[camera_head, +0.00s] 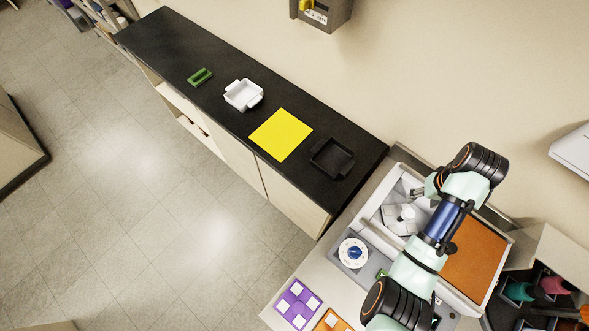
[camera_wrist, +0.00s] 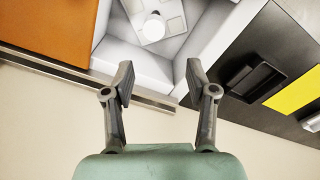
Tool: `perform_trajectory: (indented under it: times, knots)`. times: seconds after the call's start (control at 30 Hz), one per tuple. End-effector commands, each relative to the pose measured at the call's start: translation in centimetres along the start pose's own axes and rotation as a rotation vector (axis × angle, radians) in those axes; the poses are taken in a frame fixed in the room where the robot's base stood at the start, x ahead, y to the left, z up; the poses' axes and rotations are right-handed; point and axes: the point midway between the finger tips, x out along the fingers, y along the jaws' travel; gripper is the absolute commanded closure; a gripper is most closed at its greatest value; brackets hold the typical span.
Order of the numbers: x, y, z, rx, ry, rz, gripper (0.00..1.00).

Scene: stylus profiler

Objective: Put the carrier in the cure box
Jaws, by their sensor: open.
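A light grey square plate with a round white knob, which looks like the carrier (camera_head: 398,218), lies inside the open white box. It also shows in the wrist view (camera_wrist: 172,13), flat on the box floor. The white box, seemingly the cure box (camera_head: 374,236), has a blue-and-white dial on its front and an orange panel at its right. My gripper (camera_head: 417,192) is over the box. In the wrist view my gripper (camera_wrist: 158,78) is open and empty, with its fingers apart from the plate.
The black counter (camera_head: 215,65) holds a green holder (camera_head: 200,77), a white tray (camera_head: 231,94), a yellow mat (camera_head: 280,135) and a black tray (camera_head: 318,158). Purple (camera_head: 284,303) and orange (camera_head: 322,326) plates with white squares lie in front of the box. A dark rack with coloured items stands right.

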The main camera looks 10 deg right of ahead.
Motion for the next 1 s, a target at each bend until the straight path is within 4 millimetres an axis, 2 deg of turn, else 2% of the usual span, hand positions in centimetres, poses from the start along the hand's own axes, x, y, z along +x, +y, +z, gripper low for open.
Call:
perform_trajectory:
  times: [0.07,0.17,0.2,0.27,0.3,0.4,0.5,0.6,1.0]
  knots:
    - [-0.4,-4.8,-1.5,-0.058,0.1,0.026,0.43]
    - [-2.8,-14.4,-2.8,-0.16,0.334,0.045,0.43]
    - [-4.3,-18.8,-2.5,-0.202,0.443,0.033,0.43]
    - [-7.1,-24.7,-1.0,-0.258,0.602,-0.005,0.43]
    - [-9.1,-28.1,0.5,-0.289,0.697,-0.041,0.43]
    - [-13.8,-34.1,4.8,-0.348,0.887,-0.146,0.43]
    - [-17.2,-37.1,8.2,-0.379,1.001,-0.232,0.43]
    - [-18.7,-38.1,9.8,-0.389,1.048,-0.274,0.43]
    - [-19.0,-38.2,9.9,-0.389,1.055,-0.277,0.43]
